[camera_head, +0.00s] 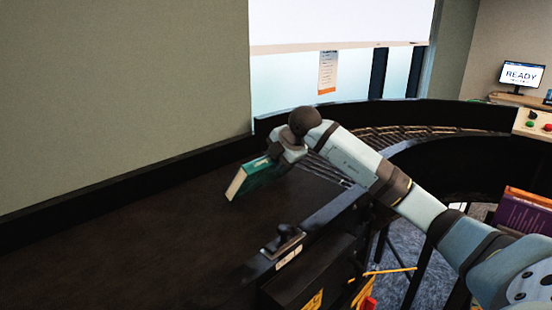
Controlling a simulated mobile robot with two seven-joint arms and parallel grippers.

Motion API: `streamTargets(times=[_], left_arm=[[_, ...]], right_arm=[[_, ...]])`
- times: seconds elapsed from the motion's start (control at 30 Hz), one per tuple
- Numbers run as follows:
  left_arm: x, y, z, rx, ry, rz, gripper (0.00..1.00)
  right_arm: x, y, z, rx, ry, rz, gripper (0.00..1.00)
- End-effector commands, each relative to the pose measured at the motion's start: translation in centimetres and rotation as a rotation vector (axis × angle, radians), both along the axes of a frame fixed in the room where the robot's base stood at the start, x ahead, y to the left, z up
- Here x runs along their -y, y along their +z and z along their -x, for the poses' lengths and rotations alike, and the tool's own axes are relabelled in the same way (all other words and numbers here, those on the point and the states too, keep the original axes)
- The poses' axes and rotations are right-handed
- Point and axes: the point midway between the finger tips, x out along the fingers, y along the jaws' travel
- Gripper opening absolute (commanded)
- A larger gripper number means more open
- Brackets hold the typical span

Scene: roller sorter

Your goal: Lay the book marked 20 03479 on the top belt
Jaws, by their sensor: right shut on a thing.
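A green book (257,176) with pale page edges is held by my right gripper (277,157). The gripper is shut on the book's far right end. The book is tilted, with its page edge facing the lower left. It is over the dark belt (130,240); I cannot tell whether it touches the belt. No number is readable on the book from here. My right arm comes in from the lower right. My left gripper is not in view.
A black rail (120,185) runs along the belt's far side. The belt meets a curved roller track (400,133) behind my arm. A dark fixture (283,241) stands on the near edge. A purple book (522,213) is at the right. The belt's left part is clear.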

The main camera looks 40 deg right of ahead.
Motion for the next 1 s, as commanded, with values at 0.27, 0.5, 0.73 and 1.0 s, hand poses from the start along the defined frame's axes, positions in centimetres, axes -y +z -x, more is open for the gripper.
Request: streamTargets(times=[0.27,0.5,0.73,1.0], left_arm=[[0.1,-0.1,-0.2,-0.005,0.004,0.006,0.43],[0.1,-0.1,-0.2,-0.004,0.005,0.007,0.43],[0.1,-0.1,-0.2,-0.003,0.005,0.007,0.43],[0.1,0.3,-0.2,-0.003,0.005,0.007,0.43]], right_arm=[[0.0,-0.6,0.0,0.003,-0.001,0.001,0.0],[0.0,-0.6,0.0,0.003,-0.001,0.001,0.52],[0.0,-0.7,0.0,0.001,0.0,0.0,0.64],[0.1,0.4,0.8,-0.001,0.0,0.001,0.64]])
